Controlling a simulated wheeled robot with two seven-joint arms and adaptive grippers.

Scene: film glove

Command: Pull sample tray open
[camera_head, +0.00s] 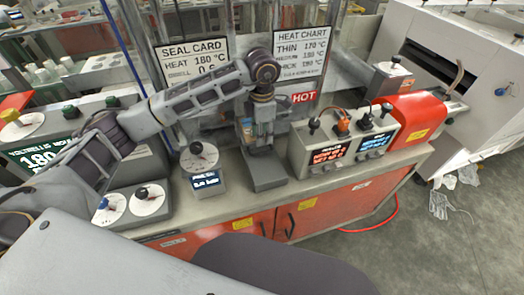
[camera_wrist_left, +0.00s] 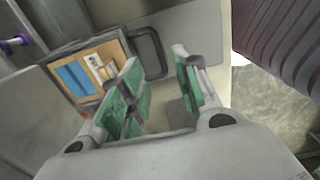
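The sample tray (camera_wrist_left: 88,68) shows in the left wrist view as a dark-framed, tan-bottomed tray with a blue piece and a white piece in it. A dark loop handle (camera_wrist_left: 150,50) stands at its right side. My left gripper (camera_wrist_left: 157,80) is open, its two green-padded fingers apart. The handle appears just beyond the fingertips, roughly in line with the gap; contact does not show. In the head view my left gripper (camera_head: 262,138) points down above a grey base on the bench, hiding most of the tray there. My right gripper is not in view.
The bench (camera_head: 235,215) has red doors below. A dial unit (camera_head: 200,160) stands left of the gripper, and a control box with lit displays (camera_head: 345,142) stands to its right. Sign cards (camera_head: 300,52) stand behind. Open floor lies at the right.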

